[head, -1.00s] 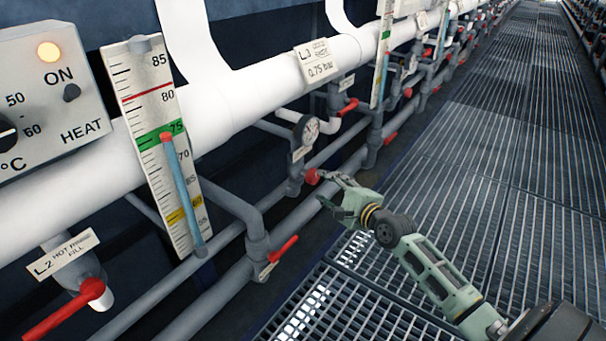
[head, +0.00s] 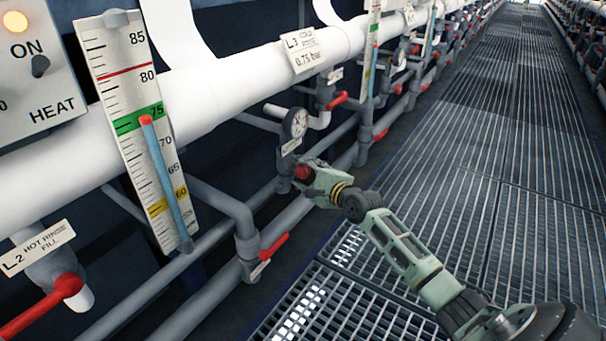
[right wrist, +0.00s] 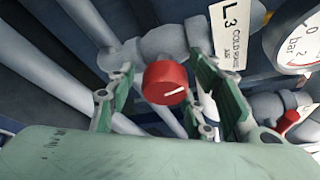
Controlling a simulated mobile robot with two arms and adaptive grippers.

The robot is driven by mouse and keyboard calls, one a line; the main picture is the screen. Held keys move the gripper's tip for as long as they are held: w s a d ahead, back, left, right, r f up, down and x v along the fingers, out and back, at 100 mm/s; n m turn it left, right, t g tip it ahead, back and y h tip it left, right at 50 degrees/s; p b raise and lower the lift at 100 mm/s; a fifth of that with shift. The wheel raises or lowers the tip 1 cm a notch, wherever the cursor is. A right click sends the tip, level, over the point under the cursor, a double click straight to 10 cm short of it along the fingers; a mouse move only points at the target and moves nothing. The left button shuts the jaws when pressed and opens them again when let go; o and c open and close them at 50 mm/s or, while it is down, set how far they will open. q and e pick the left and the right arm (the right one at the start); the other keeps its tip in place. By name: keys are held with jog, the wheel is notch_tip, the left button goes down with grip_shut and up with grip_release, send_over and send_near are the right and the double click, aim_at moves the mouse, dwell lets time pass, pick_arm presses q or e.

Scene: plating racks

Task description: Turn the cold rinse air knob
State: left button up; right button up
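The red round cold rinse air knob (head: 302,172) sits on a grey valve below a pressure gauge (head: 295,123). In the right wrist view the knob (right wrist: 165,82) faces me with a white pointer line, next to a tag reading L3 COLD RINSE AIR (right wrist: 232,45). My right gripper (head: 306,170) is at the knob. In the right wrist view its green fingers (right wrist: 160,95) stand open on either side of the knob, with gaps visible between them and it. My left gripper is not in view.
Grey pipes run below a thick white pipe (head: 240,88). Red lever handles (head: 273,246) stick out nearby, one low at the left (head: 45,305). A level scale (head: 135,125) stands left. The grated walkway (head: 470,170) is clear.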

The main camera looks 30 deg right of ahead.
jog(key=c, duration=1)
jog(key=shift+f, duration=0.1)
